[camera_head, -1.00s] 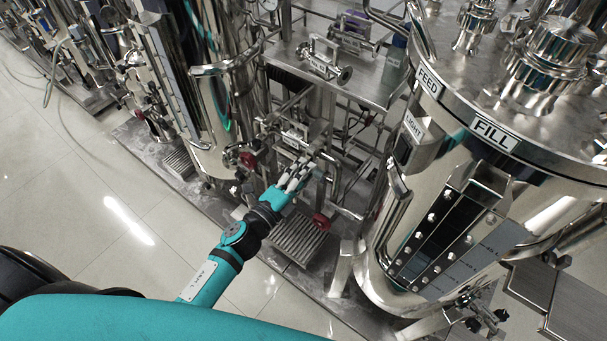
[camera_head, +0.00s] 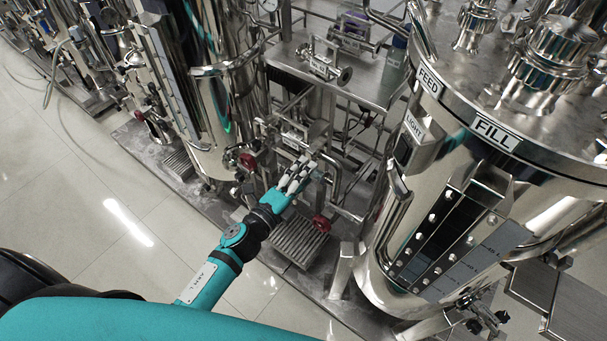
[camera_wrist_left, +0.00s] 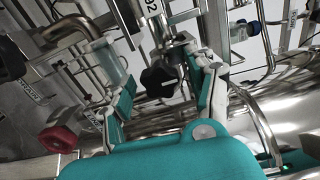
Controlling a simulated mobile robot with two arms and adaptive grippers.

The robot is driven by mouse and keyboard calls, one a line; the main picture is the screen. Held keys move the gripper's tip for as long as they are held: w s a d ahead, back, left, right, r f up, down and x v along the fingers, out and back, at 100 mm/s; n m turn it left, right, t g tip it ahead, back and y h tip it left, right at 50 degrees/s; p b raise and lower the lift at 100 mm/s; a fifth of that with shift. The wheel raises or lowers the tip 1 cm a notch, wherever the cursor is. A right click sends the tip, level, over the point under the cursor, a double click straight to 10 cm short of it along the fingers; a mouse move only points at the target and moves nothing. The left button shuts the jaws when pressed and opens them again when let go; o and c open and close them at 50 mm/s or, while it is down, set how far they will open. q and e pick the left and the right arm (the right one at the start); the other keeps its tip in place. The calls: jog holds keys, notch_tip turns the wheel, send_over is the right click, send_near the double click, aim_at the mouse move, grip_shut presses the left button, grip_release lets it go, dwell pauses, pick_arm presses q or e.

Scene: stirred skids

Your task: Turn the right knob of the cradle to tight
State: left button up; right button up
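My left gripper (camera_head: 297,175) is held low among the pipework between two steel vessels. In the left wrist view its fingers (camera_wrist_left: 150,60) stand apart, with a black knob (camera_wrist_left: 158,80) showing between them. A pale line marks the knob's face. I cannot tell whether the fingers touch it. A steel fitting with a small label (camera_head: 294,138) sits just beyond the gripper in the head view; I cannot tell for sure whether it is the cradle. The gripper hides what lies right behind it. My right gripper is not in view.
Red handwheels sit left (camera_head: 248,160) and below right (camera_head: 321,223) of the gripper; one shows in the left wrist view (camera_wrist_left: 58,138). A large vessel (camera_head: 440,215) stands close on the right. A steel table (camera_head: 375,85) carries fittings behind. Open tiled floor (camera_head: 110,220) lies left.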

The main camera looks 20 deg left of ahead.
pick_arm(q)
jog(key=shift+s, duration=0.15)
jog(key=v, duration=1.1)
jog(key=shift+s+a, duration=0.15)
jog(key=shift+s, duration=0.2)
dwell(1.5)
